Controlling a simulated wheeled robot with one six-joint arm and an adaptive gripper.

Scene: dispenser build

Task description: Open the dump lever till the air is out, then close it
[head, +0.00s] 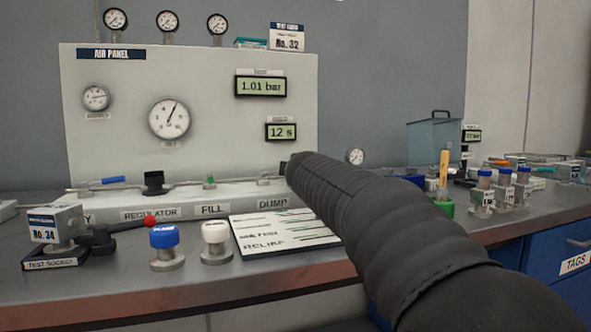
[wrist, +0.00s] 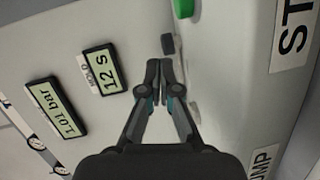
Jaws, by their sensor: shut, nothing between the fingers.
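The air panel (head: 200,150) stands at the back of the bench. Its upper display (head: 261,86) reads 1.01 bar, and the lower display (head: 281,132) reads 12 s. The DUMP label (head: 274,204) is on the front ledge, just left of my arm. The dump lever is mostly hidden by my arm in the head view, so its position cannot be told. In the wrist view my gripper (wrist: 165,88) is shut and empty, close to the panel. A small dark block (wrist: 168,44), possibly the lever's grip, lies just beyond the fingertips; contact is unclear.
A green part (wrist: 183,8) is at the top of the wrist view. Left of my arm are the black regulator knob (head: 154,182), a blue handle (head: 113,180) and a red-tipped lever (head: 149,221). Blue-capped (head: 164,240) and white-capped (head: 215,238) fittings and a printed card (head: 284,235) occupy the front bench.

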